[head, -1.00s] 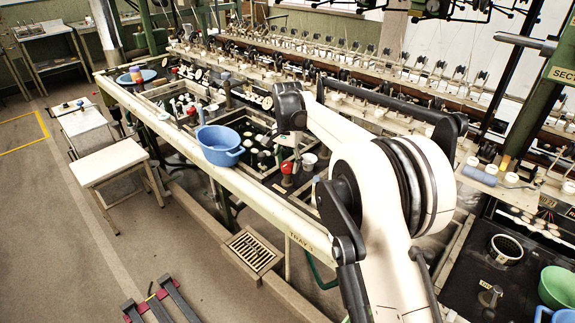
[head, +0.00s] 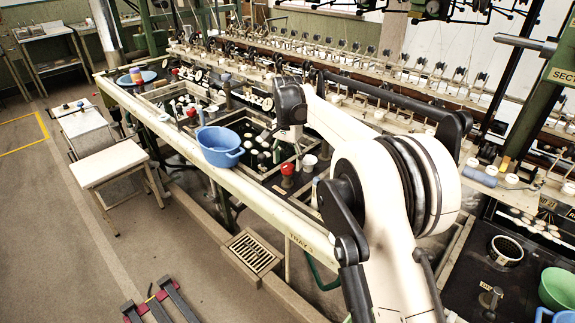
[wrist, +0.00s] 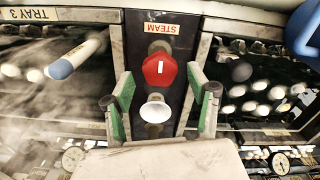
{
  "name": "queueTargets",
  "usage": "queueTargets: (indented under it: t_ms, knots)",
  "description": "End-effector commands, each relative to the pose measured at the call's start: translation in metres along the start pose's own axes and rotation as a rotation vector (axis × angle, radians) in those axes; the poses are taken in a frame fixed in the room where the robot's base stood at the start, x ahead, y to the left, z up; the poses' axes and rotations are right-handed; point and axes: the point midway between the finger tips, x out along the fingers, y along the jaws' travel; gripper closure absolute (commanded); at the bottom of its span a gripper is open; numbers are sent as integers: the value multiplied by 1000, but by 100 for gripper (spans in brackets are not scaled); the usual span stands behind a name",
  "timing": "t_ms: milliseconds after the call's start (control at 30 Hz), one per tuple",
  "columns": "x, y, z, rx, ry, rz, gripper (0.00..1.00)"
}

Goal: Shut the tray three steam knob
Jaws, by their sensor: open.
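The red steam knob (wrist: 160,70) has a white line across its face and sits on a dark strip below an upside-down STEAM label (wrist: 160,28). The white line runs up and down in the wrist view. My gripper (wrist: 162,84) is open, its green-padded fingers apart on either side of the knob's lower area, with nothing held. A TRAY 3 label (wrist: 28,14) shows upside down at left.
A white cup-like fitting (wrist: 155,110) stands between the fingers, close to the knob. A white rod with a blue end (wrist: 75,55) lies at left. A blue tub (head: 219,146) rests on the front rail (head: 265,203). Dark basins with pale cocoons (wrist: 258,95) flank the strip.

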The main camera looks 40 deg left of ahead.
Motion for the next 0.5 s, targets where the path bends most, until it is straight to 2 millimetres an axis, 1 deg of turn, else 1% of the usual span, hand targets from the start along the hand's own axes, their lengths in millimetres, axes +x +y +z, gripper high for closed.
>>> queueTargets:
  t_ms: [33,300,400,500]
  knots:
    - [-10,0,0,0,0,0,46]
    - [-64,0,0,0,0,0,46]
    - [-79,0,0,0,0,0,46]
    - [-90,0,0,0,0,0,46]
